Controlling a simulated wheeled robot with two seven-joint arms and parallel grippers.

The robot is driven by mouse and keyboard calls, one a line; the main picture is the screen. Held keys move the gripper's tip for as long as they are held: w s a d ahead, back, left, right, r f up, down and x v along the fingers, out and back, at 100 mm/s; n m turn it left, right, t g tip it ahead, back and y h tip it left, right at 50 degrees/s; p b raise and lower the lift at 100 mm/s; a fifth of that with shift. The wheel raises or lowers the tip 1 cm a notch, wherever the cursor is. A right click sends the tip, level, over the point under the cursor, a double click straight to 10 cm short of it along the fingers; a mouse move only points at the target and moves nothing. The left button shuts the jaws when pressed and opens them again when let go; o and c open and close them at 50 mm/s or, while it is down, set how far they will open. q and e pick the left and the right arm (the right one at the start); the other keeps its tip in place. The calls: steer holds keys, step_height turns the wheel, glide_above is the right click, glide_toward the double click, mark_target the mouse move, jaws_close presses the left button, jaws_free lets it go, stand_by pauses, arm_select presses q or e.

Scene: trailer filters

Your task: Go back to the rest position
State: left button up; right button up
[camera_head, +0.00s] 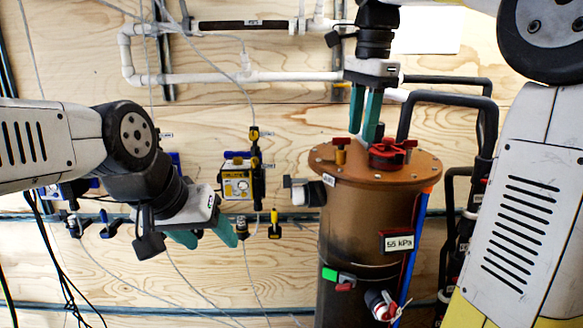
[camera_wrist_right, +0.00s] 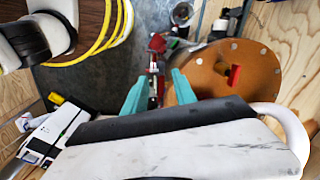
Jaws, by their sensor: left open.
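My left gripper (camera_head: 208,240) hangs at the left in the head view, its teal fingers apart and pointing down, with nothing between them. My right gripper (camera_head: 363,136) points down over the brown lid of the filter housing (camera_head: 345,215). Its fingertips are close to the lid's red fittings (camera_head: 388,153); contact cannot be told. In the right wrist view, the right gripper (camera_wrist_right: 159,92) has its fingers apart. A red and metal fitting (camera_wrist_right: 157,45) shows past the gap, and the lid (camera_wrist_right: 240,70) lies to the right.
A yellow pump box (camera_head: 237,183) is on the plywood wall between my left gripper and the housing. A blue pipe (camera_head: 412,240) runs down the housing's right side. White piping (camera_head: 250,77) and black hoses (camera_head: 445,97) lie behind. Yellow hose (camera_wrist_right: 103,38) shows in the wrist view.

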steer(key=s+f+n+t+y, duration=0.1)
steer(key=s+f+n+t, duration=0.4)
steer(key=s+f+n, duration=0.9)
step_height(320, 180, down, 2)
steer(key=shift+s+f+y, duration=0.15)
steer(key=shift+s+y, duration=0.15)
steer(key=shift+s, duration=0.1)
